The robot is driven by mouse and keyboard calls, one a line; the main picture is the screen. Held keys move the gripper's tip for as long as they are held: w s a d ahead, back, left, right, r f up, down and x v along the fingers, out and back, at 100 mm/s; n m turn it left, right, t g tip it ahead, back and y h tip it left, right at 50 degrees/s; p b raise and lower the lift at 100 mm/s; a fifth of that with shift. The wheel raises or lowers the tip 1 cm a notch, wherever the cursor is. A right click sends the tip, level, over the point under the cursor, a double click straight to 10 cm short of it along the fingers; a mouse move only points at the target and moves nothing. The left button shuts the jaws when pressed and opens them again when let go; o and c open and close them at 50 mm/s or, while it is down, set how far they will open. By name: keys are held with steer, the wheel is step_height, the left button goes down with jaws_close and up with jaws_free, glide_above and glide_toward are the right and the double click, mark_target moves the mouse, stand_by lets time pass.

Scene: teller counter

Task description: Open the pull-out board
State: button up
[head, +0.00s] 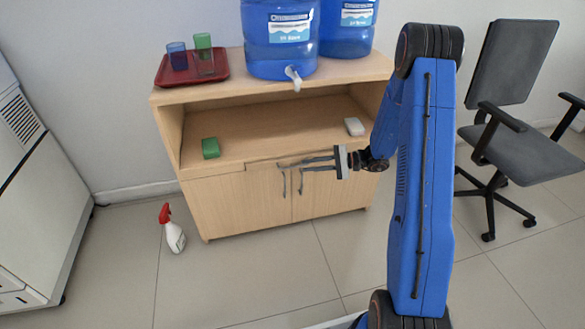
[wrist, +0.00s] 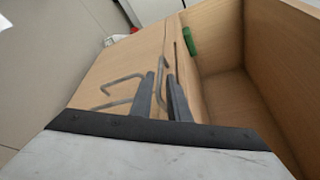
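The pull-out board (head: 262,164) shows as a thin wooden strip at the front edge of the cabinet, just under the open shelf and above the doors. It looks flush with the front. A grey bar handle (wrist: 162,82) shows in the wrist view, seemingly the board's. My gripper (head: 281,164) reaches in from the right at the board's height. In the wrist view its two dark fingers (wrist: 161,76) stand apart, with the handle bar seen between them. I cannot tell whether either finger touches it.
Two door handles (head: 284,183) (head: 301,181) hang just below my fingers. A green block (head: 210,148) and a white object (head: 354,126) lie on the shelf. A red tray (head: 167,79) and blue water jugs (head: 280,50) stand on top. A spray bottle (head: 174,236) stands on the floor.

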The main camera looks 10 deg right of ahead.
mark_target(293, 167)
steer(key=x, duration=0.7)
steer(key=shift+a, duration=0.1)
jaws_close()
stand_by(1.3)
